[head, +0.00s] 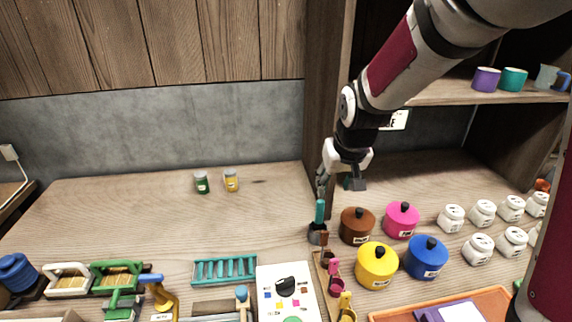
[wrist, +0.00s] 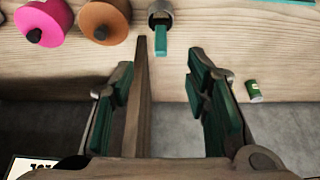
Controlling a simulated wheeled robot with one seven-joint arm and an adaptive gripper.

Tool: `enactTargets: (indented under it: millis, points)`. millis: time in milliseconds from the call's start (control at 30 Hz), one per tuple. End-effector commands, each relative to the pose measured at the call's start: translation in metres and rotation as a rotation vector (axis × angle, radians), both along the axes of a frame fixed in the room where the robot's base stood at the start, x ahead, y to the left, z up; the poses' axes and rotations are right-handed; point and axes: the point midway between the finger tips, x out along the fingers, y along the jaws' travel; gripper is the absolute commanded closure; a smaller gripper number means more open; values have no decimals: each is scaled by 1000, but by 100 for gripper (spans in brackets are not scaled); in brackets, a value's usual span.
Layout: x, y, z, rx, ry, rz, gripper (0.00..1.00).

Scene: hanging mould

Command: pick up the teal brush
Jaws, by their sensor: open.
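The teal brush (head: 320,211) stands upright in a small dark grey holder (head: 317,236) near the foot of the shelf's side panel. In the wrist view the teal brush (wrist: 161,38) points toward me from its round grey holder (wrist: 160,12), beyond the fingertips and roughly in line with the gap. My gripper (head: 340,183) is open and empty, above and slightly behind the brush in the head view. Its two fingers with teal pads also frame the gap in the wrist view (wrist: 158,78). The brush is apart from both fingers.
The shelf's side panel (wrist: 139,95) shows between my fingers in the wrist view. Brown (head: 357,227) and pink (head: 402,220) pots stand right of the brush, yellow (head: 376,266) and blue (head: 426,258) pots in front. A green jar (head: 201,183) stands left; the tabletop there is mostly clear.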

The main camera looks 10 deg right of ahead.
Motion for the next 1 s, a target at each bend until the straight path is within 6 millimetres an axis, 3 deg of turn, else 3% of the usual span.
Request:
enactTargets:
  millis: [100, 233, 467, 800, 1000]
  points:
    - [21, 1, -26, 1, 4, 0, 57]
    - [35, 1, -44, 2, -2, 0, 57]
    - [47, 1, -68, 2, -1, 0, 57]
    - [70, 1, -122, 2, -1, 0, 57]
    - [76, 1, -133, 2, -4, 0, 57]
